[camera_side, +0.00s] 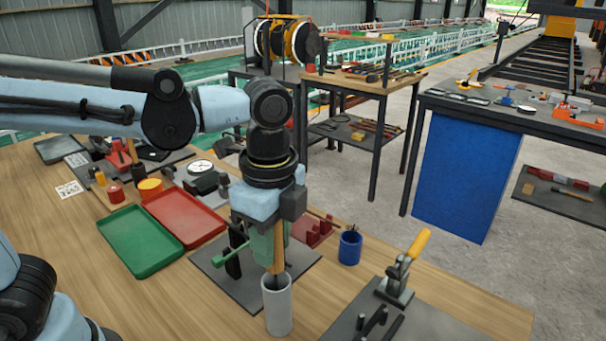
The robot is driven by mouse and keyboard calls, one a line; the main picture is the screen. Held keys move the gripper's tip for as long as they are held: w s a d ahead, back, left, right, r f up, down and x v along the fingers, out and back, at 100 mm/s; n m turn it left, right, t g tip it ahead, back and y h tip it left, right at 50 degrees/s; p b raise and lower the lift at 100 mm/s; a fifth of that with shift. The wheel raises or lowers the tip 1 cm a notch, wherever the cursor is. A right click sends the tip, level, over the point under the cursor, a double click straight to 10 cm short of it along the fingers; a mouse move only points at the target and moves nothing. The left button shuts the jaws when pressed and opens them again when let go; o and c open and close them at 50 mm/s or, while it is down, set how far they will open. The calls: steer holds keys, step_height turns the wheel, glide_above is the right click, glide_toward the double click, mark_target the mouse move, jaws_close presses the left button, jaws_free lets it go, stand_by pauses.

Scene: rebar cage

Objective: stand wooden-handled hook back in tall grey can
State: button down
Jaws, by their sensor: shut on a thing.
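The tall grey can (278,310) stands upright at the front of the wooden table. The wooden-handled hook (278,258) is upright under my wrist, its wooden shaft showing above the can. Its lower end is at the can's mouth and seems to be inside the rim; how deep, I cannot tell. My gripper (268,246) points down above the can and is shut on the hook. The fingertips are partly lost against a green tool behind them, and the hook's metal part is not clear.
A green clamp-like tool (226,256) stands on a dark plate behind the can. A blue cup (350,247) is to the right, and a toggle clamp (398,277) with a yellow handle is farther right. Green (122,262) and red (214,232) trays lie left.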

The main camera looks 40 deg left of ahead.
steer(key=shift+f, duration=2.1)
steer(key=c, duration=0.8)
jaws_free()
steer(key=shift+f, duration=0.15)
steer(key=shift+c, duration=0.2)
steer(key=r, duration=1.2)
steer(key=shift+d+r, duration=0.2)
steer(key=w+a+f+n+t, duration=0.1)
steer(key=w+a+f, duration=0.3)
steer(key=w, duration=0.1)
steer(key=s+a+f+n+t, duration=0.2)
steer(key=a+f+n+t, duration=0.1)
steer(key=a+n, duration=0.2)
steer(key=s+a+f+n+t, duration=0.2)
steer(key=a+n, duration=0.3)
steer(key=n, duration=0.4)
steer(key=shift+s+f+n+t, duration=0.25)
steer(key=shift+f+n+t, duration=0.25)
steer(key=shift+f, duration=0.4)
